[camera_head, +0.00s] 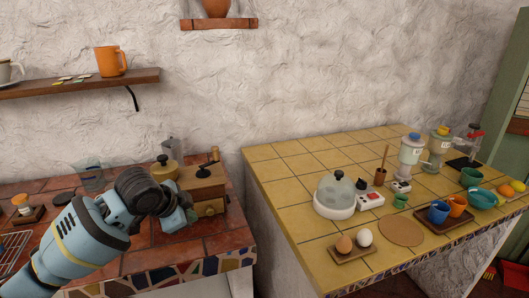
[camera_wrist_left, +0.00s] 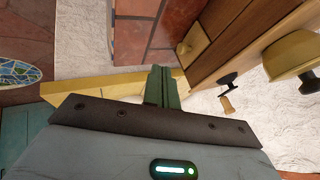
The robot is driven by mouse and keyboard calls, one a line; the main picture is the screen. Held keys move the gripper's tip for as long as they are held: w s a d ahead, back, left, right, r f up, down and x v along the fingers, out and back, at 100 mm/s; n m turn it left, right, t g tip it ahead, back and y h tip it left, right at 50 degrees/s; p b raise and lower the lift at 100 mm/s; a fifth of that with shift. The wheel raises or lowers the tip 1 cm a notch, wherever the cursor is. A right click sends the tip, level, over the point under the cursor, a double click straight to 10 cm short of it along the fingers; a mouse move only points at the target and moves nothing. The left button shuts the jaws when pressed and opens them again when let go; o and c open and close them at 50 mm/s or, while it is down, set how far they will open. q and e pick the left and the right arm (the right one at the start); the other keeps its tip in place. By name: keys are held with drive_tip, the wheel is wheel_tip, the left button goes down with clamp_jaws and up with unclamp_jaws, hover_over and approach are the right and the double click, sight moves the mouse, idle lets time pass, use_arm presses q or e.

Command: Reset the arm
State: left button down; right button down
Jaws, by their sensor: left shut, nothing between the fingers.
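My left arm comes in from the lower left in the head view and bends over the red-tiled counter (camera_head: 145,258). My left gripper (camera_head: 192,216) is at the arm's end, close in front of the wooden coffee grinder (camera_head: 208,186). In the wrist view its green fingers (camera_wrist_left: 161,86) are together with nothing between them. The grinder's wooden body (camera_wrist_left: 238,50) and small drawer stand just beyond and to the right of the fingers; whether they touch cannot be told. My right gripper is in neither view.
A brass pot (camera_head: 165,170) and a clear glass (camera_head: 90,176) stand behind my arm. A wooden shelf (camera_head: 80,84) with an orange mug (camera_head: 110,62) is above. The yellow-tiled counter (camera_head: 290,172) at right holds an egg board (camera_head: 352,254), a domed cooker (camera_head: 337,194) and cups.

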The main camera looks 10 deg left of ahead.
use_arm(q)
drive_tip(key=shift+n+t+h, duration=0.3)
drive_tip(key=shift+n+h, duration=0.6)
drive_tip(key=s+d+f, duration=0.1)
drive_tip(key=d+f, duration=0.1)
drive_tip(key=f, duration=0.2)
drive_tip(key=s+d+f, duration=0.1)
drive_tip(key=f, duration=0.3)
drive_tip(key=s+d+f, duration=0.1)
drive_tip(key=d+f, duration=0.1)
drive_tip(key=f, duration=0.2)
drive_tip(key=shift+s+d, duration=0.25)
drive_tip(key=shift+d, duration=0.05)
drive_tip(key=s+d+f+n+t, duration=0.1)
drive_tip(key=s+d+f+n, duration=0.1)
drive_tip(key=s+f, duration=0.5)
drive_tip(key=s+d+f+n, duration=0.2)
drive_tip(key=s+f+n, duration=0.1)
drive_tip(key=s+f, duration=0.4)
drive_tip(key=s+f+n+y, duration=0.1)
drive_tip(key=s+f, duration=0.4)
drive_tip(key=s, duration=0.8)
drive_tip(key=shift+s+d+n+t, duration=0.2)
drive_tip(key=shift+n+t, duration=0.2)
drive_tip(key=shift+n, duration=0.2)
